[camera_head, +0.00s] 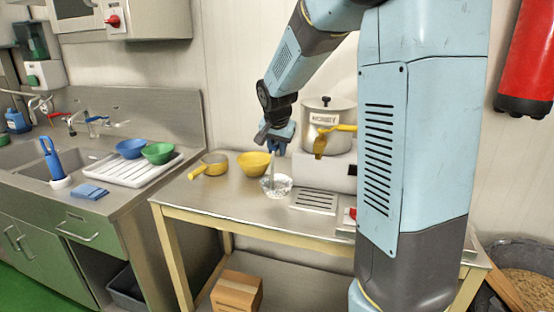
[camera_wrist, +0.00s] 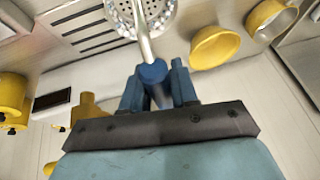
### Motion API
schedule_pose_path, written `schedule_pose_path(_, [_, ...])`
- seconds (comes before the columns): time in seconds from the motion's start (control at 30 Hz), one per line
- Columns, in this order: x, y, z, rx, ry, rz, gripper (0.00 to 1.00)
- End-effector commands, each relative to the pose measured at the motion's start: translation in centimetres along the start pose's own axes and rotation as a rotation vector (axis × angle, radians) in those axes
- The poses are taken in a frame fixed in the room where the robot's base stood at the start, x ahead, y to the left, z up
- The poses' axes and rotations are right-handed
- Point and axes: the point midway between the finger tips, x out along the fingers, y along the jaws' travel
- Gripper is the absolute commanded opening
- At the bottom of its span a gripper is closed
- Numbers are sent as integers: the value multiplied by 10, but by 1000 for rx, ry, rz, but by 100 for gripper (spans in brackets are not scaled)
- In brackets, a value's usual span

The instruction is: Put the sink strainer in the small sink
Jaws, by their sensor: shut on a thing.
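The sink strainer (camera_head: 276,186) is a round, perforated metal piece with a thin rod and a blue grip. In the head view it is low over the steel table (camera_head: 240,205); I cannot tell if it touches. My gripper (camera_head: 276,146) is above it, pointing down, shut on the blue grip. In the wrist view my gripper (camera_wrist: 157,85) holds the grip, and the strainer's perforated disc (camera_wrist: 140,14) is partly cut off by the top edge. The sink basin (camera_head: 75,160) is in the counter at the left, partly hidden by a blue-handled brush (camera_head: 50,160).
On the counter are a white drain tray (camera_head: 128,172) with bowls and a blue cloth (camera_head: 89,192).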

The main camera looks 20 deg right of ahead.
Motion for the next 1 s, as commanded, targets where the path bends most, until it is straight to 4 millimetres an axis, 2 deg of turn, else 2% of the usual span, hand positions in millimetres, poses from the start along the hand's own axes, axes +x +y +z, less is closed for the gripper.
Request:
schedule_pose_path(0.33, [19, -5, -2, 0, 1, 2, 0])
schedule_pose_path(0.53, [42, -1, 10, 0, 0, 1, 0])
schedule_pose_path(0.83, [44, -1, 11, 0, 1, -1, 0])
schedule_pose_path(0.87, [44, 0, 11, 0, 1, -1, 30])
schedule_pose_path(1.0, [44, 0, 11, 0, 1, -1, 44])
